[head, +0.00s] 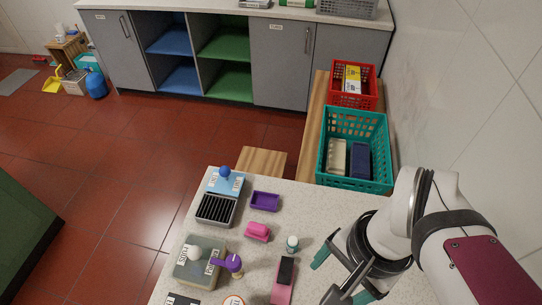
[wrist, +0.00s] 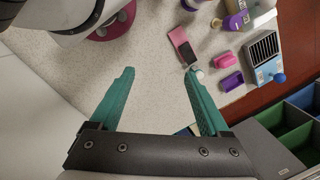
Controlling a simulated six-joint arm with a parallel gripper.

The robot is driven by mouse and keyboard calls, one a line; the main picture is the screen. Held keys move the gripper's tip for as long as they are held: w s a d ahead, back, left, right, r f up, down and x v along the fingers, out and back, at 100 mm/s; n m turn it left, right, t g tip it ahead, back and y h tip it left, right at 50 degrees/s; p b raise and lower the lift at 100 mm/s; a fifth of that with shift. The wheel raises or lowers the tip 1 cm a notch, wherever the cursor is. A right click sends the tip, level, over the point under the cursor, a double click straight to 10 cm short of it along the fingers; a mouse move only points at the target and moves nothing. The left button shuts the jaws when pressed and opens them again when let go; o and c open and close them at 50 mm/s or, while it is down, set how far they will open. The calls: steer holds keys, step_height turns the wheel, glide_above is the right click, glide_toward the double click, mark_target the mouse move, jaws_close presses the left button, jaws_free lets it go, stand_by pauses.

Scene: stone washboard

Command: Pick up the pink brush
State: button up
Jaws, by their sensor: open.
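The pink brush (head: 258,231) lies on the speckled stone counter, left of my gripper, in the head view. In the wrist view the pink brush (wrist: 227,60) is to the upper right, beyond the right finger. My gripper (head: 343,277) has teal fingers spread apart over the right part of the counter. In the wrist view my gripper (wrist: 159,73) is open with bare counter between its fingers. The brush is clear of the fingers, and its underside is hidden.
A small white bottle (head: 292,243) stands between brush and gripper. A purple tray (head: 265,202), a blue-and-black slotted block (head: 217,207), a pink-and-black block (head: 283,283) and a purple-topped dispenser (head: 233,265) surround the brush. A teal basket (head: 325,160) stands beyond the counter.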

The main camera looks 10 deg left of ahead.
steer(key=w+a+f+m+h, duration=0.1)
steer(key=w+a+m, duration=0.4)
steer(key=w+a, duration=0.3)
steer(key=m, duration=0.6)
glide_above(257, 226)
steer(key=d, duration=0.1)
step_height(257, 226, down, 4)
steer(key=f, duration=0.1)
steer(key=shift+m+h, duration=0.3)
steer(key=f, duration=1)
steer(key=a+f, duration=0.1)
steer(key=f, duration=0.4)
steer(key=shift+f, duration=0.35)
jaws_close()
